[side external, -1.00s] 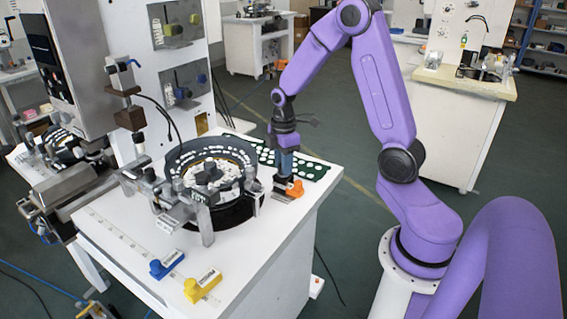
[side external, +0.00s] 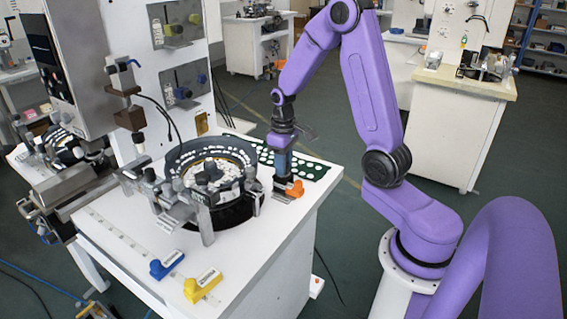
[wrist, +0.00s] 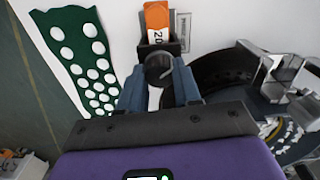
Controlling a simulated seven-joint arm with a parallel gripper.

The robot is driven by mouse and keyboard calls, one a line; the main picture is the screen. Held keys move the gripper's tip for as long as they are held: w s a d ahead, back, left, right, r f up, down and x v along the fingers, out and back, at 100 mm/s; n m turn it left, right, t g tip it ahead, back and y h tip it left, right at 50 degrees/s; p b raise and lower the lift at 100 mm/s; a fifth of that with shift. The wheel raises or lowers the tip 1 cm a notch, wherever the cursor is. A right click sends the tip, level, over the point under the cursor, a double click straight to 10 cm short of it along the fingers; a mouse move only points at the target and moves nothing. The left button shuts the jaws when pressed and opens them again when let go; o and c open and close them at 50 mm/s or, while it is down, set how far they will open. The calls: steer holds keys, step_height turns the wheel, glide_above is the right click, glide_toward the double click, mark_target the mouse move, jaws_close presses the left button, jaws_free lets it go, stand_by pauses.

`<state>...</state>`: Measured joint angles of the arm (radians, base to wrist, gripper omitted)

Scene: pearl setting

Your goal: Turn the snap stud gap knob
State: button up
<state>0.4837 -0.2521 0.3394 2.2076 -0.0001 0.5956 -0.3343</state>
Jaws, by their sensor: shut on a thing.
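In the wrist view a dark round knob (wrist: 159,68) sits between the blue fingers of my gripper (wrist: 160,82), which are shut on it. Just beyond it is an orange block (wrist: 157,20) with a white label, seated in a dark holder (wrist: 160,46). In the side view my gripper (side external: 282,188) points down at the right part of the white table, directly beside the orange block (side external: 295,188). The knob is hidden by the fingers there. I cannot read any mark showing its angle.
A dark round bowl feeder (side external: 232,212) stands close to the left of my gripper. A green sheet with white discs (side external: 318,170) lies behind. A blue block (side external: 166,264) and a yellow block (side external: 202,286) lie at the table's front. The table's right edge is near.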

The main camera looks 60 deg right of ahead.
steer(key=m, duration=0.7)
steer(key=shift+w, duration=0.1)
steer(key=m, duration=0.4)
steer(key=shift+m, duration=2.1)
steer(key=shift+r, duration=0.1)
steer(key=o, duration=1.1)
steer(key=shift+c, duration=0.2)
step_height(320, 180, up, 17)
steer(key=shift+r, duration=0.15)
